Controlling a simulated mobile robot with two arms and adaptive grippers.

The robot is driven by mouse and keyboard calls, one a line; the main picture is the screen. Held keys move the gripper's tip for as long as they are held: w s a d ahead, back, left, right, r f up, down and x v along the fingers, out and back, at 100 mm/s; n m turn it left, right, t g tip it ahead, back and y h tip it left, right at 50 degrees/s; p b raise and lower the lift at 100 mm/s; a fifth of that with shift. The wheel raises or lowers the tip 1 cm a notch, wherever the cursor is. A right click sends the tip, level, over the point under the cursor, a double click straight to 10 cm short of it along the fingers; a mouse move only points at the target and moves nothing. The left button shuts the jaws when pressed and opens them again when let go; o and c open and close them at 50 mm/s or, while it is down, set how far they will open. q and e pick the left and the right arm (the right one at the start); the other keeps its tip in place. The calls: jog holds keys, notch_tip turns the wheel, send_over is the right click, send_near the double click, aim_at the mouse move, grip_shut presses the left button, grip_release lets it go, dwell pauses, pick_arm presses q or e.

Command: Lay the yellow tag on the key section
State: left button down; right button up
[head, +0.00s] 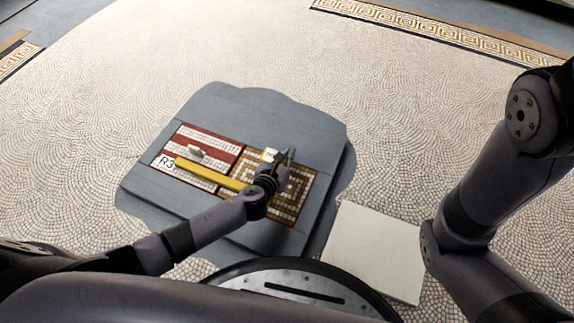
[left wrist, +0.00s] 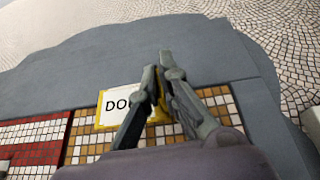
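The yellow tag is a white card with a yellow border and black letters starting "DO" (left wrist: 110,104); in the head view a small part shows beside the gripper (head: 269,154). The key section is the gold-and-white meander mosaic (head: 297,199), right of a red-and-white striped panel. My left gripper (head: 287,157) is over its upper part. In the left wrist view its fingers (left wrist: 158,68) are close together, with a yellow part of the tag between them. The tag overlaps the section's far edge; whether it touches the mosaic cannot be told. My right gripper is not in view.
A long yellow bar (head: 210,173) lies across the striped panel (head: 222,151), near a white "R3" label (head: 165,162). A small grey piece (head: 196,151) is on that panel. A pale square slab (head: 374,250) lies at lower right.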

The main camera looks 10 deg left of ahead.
pick_arm(q)
jog(key=shift+f+b, duration=1.15)
jog(key=shift+f, duration=0.55)
jog(key=shift+f, duration=0.1)
jog(key=shift+f+b, duration=0.45)
jog(key=shift+f, duration=0.1)
jog(key=c, duration=1.8)
grip_release()
jog(key=shift+r, duration=0.1)
